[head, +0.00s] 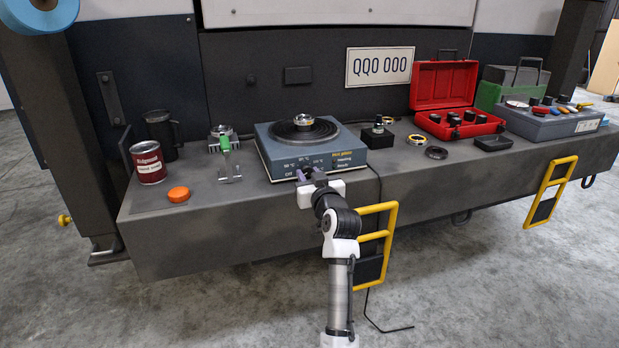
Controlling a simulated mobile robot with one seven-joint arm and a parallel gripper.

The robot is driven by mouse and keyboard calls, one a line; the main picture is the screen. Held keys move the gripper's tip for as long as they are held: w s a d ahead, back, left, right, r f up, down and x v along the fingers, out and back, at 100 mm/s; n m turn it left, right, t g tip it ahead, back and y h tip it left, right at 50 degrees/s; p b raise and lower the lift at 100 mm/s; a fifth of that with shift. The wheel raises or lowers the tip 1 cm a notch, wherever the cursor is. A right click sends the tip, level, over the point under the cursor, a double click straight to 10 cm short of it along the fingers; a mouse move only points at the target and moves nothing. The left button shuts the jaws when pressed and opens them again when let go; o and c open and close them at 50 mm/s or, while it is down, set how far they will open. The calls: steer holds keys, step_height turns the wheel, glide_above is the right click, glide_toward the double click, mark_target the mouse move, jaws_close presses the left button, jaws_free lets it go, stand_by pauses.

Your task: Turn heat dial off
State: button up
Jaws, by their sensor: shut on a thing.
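The heater (270,146) is a blue-grey box with a black hot plate on top, near the middle of the bench. The heat dial on that front face is mostly hidden behind my gripper (309,174). My gripper reaches the front face from below and is shut on the dial. The dial's pointer direction cannot be made out.
A red-and-white can (148,163), an orange cap (179,194) and a green-handled tool (226,160) stand left of the heater. Rings, an open red toolbox (441,87) and a grey-blue box (550,124) lie right. Yellow steps (377,235) hang below the front edge.

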steer(key=o, duration=1)
steer(key=shift+c, duration=0.2)
steer(key=shift+s, duration=0.15)
